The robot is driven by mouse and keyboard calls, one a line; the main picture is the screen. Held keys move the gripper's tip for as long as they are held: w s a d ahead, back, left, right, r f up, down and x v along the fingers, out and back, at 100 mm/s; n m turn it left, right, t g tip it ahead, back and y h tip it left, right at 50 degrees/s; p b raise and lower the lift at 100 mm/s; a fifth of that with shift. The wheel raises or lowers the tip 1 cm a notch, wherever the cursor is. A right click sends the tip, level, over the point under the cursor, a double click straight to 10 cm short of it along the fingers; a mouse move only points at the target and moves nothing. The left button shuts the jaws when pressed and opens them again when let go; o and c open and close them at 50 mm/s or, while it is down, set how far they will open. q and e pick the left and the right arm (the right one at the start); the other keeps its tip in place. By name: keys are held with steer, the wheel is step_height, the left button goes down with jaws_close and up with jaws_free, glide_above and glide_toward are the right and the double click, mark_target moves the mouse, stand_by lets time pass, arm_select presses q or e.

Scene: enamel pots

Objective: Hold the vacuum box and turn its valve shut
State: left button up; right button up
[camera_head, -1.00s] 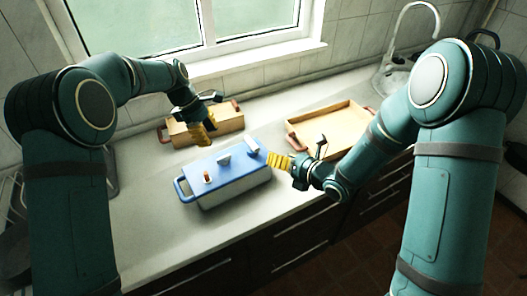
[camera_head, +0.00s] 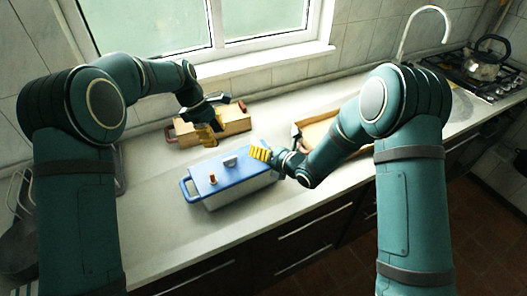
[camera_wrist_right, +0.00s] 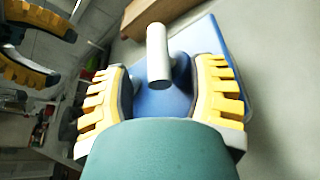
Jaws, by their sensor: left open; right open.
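The vacuum box (camera_head: 238,192) is white with a blue lid (camera_head: 205,169) and a blue side handle, and stands upright on the counter. The lid carries a grey handle (camera_head: 230,162) in the middle and a small red-orange knob (camera_head: 213,178) near the left. My right gripper (camera_head: 260,154) is at the lid's right end and hides the valve in the head view. In the right wrist view the grey valve (camera_wrist_right: 160,58) rises between its open yellow fingers, apart from both. My left gripper (camera_head: 207,135) is open, pointing down, above and behind the box; it also shows in the wrist view (camera_wrist_right: 38,48).
A wooden box with red handles (camera_head: 237,122) stands behind the vacuum box, under the window. A wooden tray (camera_head: 318,130) lies to the right, partly behind my right arm. A tap (camera_head: 425,12) and a kettle on a stove (camera_head: 484,66) are further right. The counter's front left is clear.

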jaws_close()
arm_select(q)
steer(key=shift+o, duration=0.3)
